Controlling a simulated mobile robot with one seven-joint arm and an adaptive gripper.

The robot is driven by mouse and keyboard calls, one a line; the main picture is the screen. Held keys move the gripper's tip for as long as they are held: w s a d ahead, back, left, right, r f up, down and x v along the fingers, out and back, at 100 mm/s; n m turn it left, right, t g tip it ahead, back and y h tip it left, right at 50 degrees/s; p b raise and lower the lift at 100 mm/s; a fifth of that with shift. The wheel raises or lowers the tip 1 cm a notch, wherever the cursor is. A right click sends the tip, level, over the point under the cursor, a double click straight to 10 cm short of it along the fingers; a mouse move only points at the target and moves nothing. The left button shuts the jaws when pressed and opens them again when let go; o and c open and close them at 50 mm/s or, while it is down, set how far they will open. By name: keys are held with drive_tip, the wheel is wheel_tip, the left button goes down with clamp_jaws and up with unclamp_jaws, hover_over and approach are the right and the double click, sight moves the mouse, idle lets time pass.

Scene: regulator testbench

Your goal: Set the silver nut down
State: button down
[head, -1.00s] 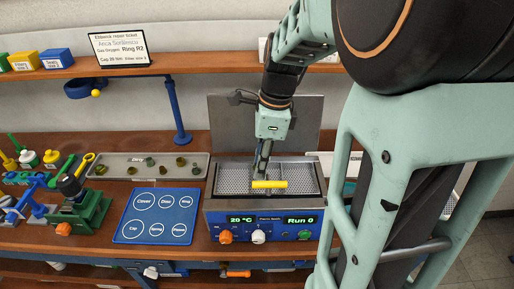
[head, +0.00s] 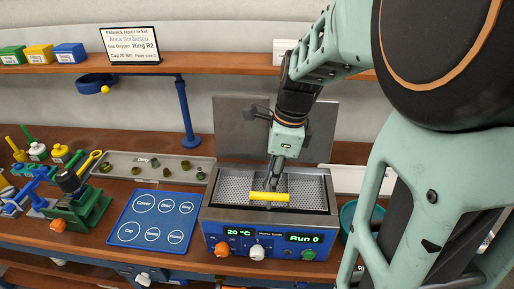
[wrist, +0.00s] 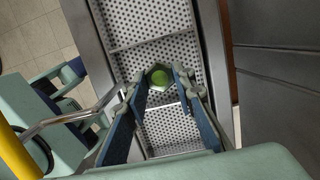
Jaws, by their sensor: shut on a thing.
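My gripper (head: 273,184) points down into the open metal bath (head: 331,214), over its perforated basket floor. The piece sits between the fingertips above the perforated floor. I cannot tell whether it touches the floor. In the head view the fingers and a yellow bar hide it.
The yellow bar (head: 269,197) crosses the bath's front, close to my fingers. The raised lid (head: 240,120) stands behind. To the left are a blue mat (head: 158,217) with labelled circles and a grey tray (head: 125,166) of small parts. A green vise (head: 88,210) stands farther left.

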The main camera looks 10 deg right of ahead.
drive_tip(key=shift+f+b, duration=0.4)
drive_tip(key=shift+f, duration=0.7)
drive_tip(key=shift+f, duration=0.2)
drive_tip(key=c, duration=1.6)
unclamp_jaws()
drive_tip(key=shift+r, duration=0.15)
drive_tip(key=r+p, duration=0.3)
drive_tip(key=r, duration=0.1)
drive_tip(key=d+r+p, duration=0.1)
drive_tip(key=r+p, duration=0.2)
drive_tip(key=r, duration=0.1)
drive_tip(key=r+p, duration=0.3)
drive_tip(key=r, duration=0.1)
drive_tip(key=shift+s+d, duration=0.35)
